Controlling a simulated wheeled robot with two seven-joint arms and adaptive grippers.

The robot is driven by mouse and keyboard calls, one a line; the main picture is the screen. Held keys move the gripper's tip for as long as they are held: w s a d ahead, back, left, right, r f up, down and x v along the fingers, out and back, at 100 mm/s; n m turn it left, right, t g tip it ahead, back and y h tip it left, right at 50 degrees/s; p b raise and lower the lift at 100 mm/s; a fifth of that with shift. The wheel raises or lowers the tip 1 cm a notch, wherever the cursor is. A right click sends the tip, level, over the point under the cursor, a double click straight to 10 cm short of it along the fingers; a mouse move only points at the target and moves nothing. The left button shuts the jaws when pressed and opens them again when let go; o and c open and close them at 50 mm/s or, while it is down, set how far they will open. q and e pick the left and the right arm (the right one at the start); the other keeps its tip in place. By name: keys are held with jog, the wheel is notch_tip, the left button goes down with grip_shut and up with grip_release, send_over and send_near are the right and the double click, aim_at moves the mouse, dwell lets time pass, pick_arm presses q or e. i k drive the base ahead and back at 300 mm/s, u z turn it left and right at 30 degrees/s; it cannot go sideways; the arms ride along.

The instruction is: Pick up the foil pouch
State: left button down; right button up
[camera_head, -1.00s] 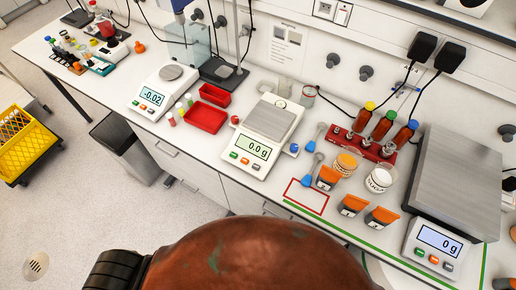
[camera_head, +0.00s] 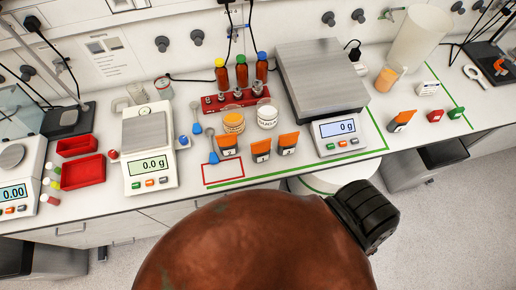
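Several small upright orange-and-dark packets stand on the white bench. One packet (camera_head: 228,144) is behind the red outlined rectangle, and two more, a middle one (camera_head: 261,150) and a right one (camera_head: 287,143), stand left of the large balance. Another similar packet (camera_head: 402,120) stands apart, right of that balance. They look pouch-like, but I cannot tell which one is the foil pouch, and their labels are too small to read.
A large balance (camera_head: 320,82) and a smaller balance (camera_head: 149,165) stand on the bench. A red rack (camera_head: 237,104) with brown bottles is behind an orange-topped jar (camera_head: 234,122) and a white jar (camera_head: 267,116). The red outlined rectangle (camera_head: 222,172) is empty.

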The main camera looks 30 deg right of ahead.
aim_at(260, 150)
jog(key=z, duration=0.05)
jog(key=k, duration=1.1)
jog(key=u, duration=0.3)
jog(key=i, duration=0.7)
jog(key=z, duration=0.45)
